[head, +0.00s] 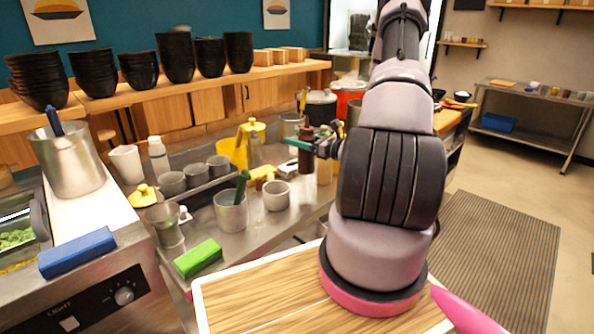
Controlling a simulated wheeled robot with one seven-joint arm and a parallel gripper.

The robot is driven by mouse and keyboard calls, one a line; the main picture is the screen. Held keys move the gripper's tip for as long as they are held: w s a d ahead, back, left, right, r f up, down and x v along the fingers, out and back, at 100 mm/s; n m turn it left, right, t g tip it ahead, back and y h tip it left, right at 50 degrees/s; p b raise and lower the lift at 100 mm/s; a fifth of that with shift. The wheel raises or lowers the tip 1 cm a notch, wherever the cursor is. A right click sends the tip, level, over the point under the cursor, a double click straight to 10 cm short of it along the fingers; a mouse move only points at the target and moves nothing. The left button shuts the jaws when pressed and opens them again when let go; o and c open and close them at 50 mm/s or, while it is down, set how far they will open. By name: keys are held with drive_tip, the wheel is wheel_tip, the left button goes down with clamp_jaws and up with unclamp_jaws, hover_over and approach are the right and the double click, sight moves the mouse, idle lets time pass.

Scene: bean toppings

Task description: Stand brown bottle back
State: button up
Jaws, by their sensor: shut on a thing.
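The brown bottle (306,160) is a dark, upright bottle at the back of the steel counter, right of the yellow-topped bottle. My gripper (311,146) reaches in from the right, with its teal fingers at the bottle's upper part. It is shut on the brown bottle. My arm hides part of the counter behind and to the right of it. The bottle's base is partly hidden, and I cannot tell whether it touches the counter.
A yellow-topped bottle (254,145), a light cup (277,195) and a grey cup with a green handle (231,212) stand nearby. Behind are a dark pot (320,108) and a red-orange pot (350,97). A wooden board (265,300) lies in front.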

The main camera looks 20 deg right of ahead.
wheel_tip(320, 180, down, 7)
drive_tip(key=shift+r, duration=0.15)
idle(0.4)
drive_tip(key=o, duration=0.5)
drive_tip(key=shift+c, duration=0.2)
drive_tip(key=v, duration=1.2)
